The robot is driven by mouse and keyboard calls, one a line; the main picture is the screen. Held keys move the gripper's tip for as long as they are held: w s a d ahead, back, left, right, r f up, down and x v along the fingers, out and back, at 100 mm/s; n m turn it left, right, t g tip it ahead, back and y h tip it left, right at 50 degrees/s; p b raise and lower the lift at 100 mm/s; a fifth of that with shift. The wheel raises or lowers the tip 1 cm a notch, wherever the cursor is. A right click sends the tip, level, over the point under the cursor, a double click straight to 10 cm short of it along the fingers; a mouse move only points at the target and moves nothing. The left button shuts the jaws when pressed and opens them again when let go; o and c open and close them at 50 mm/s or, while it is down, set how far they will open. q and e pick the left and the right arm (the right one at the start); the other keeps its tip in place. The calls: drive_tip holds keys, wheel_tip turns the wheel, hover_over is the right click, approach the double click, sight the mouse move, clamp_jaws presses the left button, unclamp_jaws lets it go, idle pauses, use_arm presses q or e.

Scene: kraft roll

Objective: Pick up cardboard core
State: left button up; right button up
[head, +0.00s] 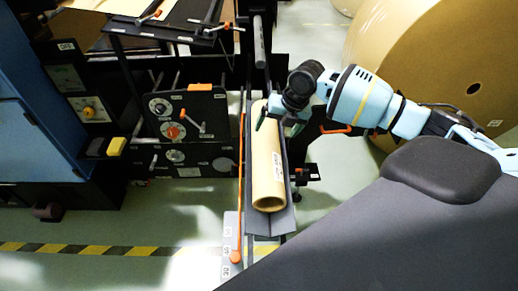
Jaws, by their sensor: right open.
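The cardboard core (264,165) is a tan tube with a small white label on its side. It lies lengthwise in a dark grey trough (284,221), its open end toward me. My right gripper (278,121) is open at the far part of the core. One green-tipped finger shows over the core's left part and the other at its right side. I cannot tell whether either finger touches the core. My left gripper is not in view.
A huge kraft paper roll (432,75) fills the upper right. A dark machine panel with dials (187,130) stands left of the trough, beside an orange rod (240,185). A blue cabinet (35,130) is at far left. Yellow-black floor tape (100,249) crosses the lower left.

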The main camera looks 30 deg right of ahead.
sight(271, 141)
drive_tip(key=shift+d, duration=0.1)
drive_tip(key=shift+f, duration=0.35)
drive_tip(key=shift+w+f, duration=0.1)
drive_tip(key=shift+f, duration=0.3)
drive_tip(key=shift+w+a+f, duration=0.2)
drive_tip(key=shift+a+f, duration=0.05)
drive_tip(key=shift+f, duration=0.25)
drive_tip(key=shift+a+f, duration=0.1)
drive_tip(key=shift+f, duration=0.2)
drive_tip(key=x, duration=0.3)
drive_tip(key=shift+a+f, duration=0.15)
drive_tip(key=shift+f, duration=0.15)
drive_tip(key=shift+w+a+f, duration=0.1)
drive_tip(key=shift+f, duration=0.4)
drive_tip(key=c, duration=1.1)
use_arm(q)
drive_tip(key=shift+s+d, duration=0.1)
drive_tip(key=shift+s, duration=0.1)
use_arm(e)
drive_tip(key=shift+w+r, duration=0.1)
drive_tip(key=shift+r, duration=0.05)
drive_tip(key=shift+c, duration=0.6)
